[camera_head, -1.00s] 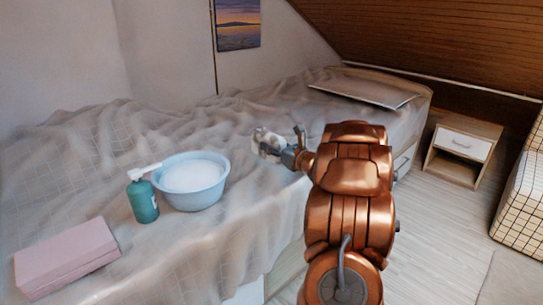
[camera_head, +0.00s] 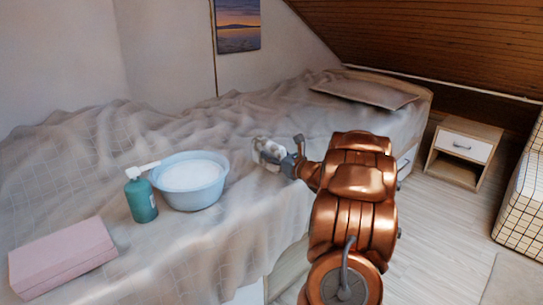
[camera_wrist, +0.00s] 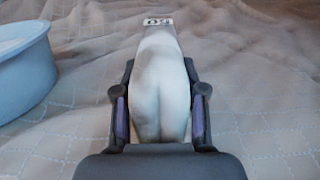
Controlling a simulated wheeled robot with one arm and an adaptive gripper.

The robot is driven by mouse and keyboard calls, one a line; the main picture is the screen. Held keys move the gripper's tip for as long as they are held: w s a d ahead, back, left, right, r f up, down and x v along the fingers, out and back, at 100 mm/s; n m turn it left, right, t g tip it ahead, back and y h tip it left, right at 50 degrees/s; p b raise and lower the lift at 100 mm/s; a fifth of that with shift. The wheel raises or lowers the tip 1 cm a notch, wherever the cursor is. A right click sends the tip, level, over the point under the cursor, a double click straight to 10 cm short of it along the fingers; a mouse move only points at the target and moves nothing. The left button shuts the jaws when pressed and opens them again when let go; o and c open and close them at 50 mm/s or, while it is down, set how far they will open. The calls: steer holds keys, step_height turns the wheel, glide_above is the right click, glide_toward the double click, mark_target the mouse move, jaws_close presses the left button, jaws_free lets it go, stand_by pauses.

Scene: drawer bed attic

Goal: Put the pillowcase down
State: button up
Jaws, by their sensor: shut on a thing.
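The pillowcase (camera_head: 268,151) is a small white bundle at the end of my arm, right of the blue basin in the head view. My gripper (camera_head: 283,157) is shut on it. In the wrist view the pillowcase (camera_wrist: 161,95) is a long white bundle with folds and a small marked tag at its far end. My gripper's fingers (camera_wrist: 160,113) press it from both sides. The bed's grey-beige cover (camera_wrist: 255,70) lies beneath. I cannot tell whether the bundle touches the cover.
A blue basin (camera_head: 190,200) with white content, a green pump bottle (camera_head: 141,201) and a pink folded-looking block (camera_head: 62,258) stand on the bed at left. A nightstand (camera_head: 461,150) stands at right. Cover behind the gripper is clear.

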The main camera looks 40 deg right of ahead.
steer(key=o, duration=0.8)
steer(key=shift+r+p, duration=0.15)
steer(key=shift+p, duration=0.2)
steer(key=s+p, duration=0.2)
steer(key=s, duration=1)
steer(key=shift+a, duration=0.15)
steer(key=shift+r, duration=0.1)
